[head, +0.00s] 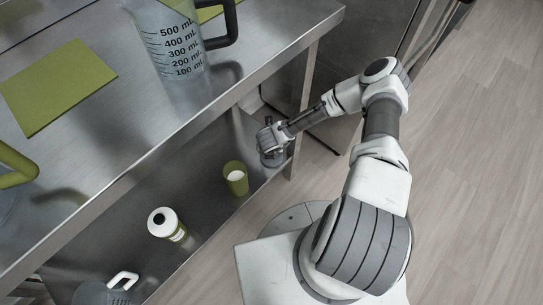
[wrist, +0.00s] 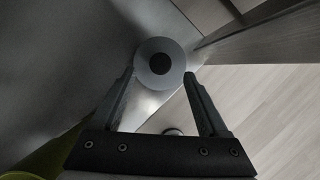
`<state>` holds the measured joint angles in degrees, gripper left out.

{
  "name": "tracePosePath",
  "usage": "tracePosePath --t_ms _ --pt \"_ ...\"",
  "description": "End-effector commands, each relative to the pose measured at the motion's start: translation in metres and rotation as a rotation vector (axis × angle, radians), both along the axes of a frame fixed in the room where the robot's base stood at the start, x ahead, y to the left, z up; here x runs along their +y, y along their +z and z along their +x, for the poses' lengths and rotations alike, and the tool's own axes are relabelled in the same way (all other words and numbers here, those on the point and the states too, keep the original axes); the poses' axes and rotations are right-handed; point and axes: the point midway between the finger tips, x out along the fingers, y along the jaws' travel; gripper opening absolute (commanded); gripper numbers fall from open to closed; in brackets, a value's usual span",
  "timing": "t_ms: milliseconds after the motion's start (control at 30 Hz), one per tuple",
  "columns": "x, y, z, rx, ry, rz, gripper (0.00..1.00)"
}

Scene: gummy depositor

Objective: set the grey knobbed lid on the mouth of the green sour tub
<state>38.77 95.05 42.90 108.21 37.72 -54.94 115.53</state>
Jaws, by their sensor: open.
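The grey lid (wrist: 143,76) shows in the wrist view as a round disc with a dark knob (wrist: 160,64) at its middle. My gripper (wrist: 159,76) is open, with its fingertips on either side of the lid's near part; I cannot tell whether they touch it. In the head view my gripper (head: 268,140) is low over the right end of the lower shelf, and the lid (head: 273,159) shows partly just below it. The green tub (head: 236,181) stands upright on the lower shelf, left of my gripper, its mouth uncovered and something white inside.
A table leg (head: 304,100) is close by my gripper.

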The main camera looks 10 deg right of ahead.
Motion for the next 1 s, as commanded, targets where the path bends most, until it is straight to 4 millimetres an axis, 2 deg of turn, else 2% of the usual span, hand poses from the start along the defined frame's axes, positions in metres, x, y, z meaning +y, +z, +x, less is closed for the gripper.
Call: tracePosePath --t_ms 33,233,533,900,967,1000 --pt "-0.001 -0.011 0.002 0.000 -0.002 0.000 0.77" --pt "-0.005 -0.035 0.013 0.001 -0.001 0.000 0.77" --pt "-0.006 -0.037 0.016 0.001 0.000 0.000 0.77" --pt "-0.006 -0.037 0.016 0.001 0.000 0.000 0.11" --pt "-0.006 -0.037 0.016 0.001 0.000 0.000 0.00" --pt "-0.006 -0.037 0.016 0.001 0.000 0.000 0.00"
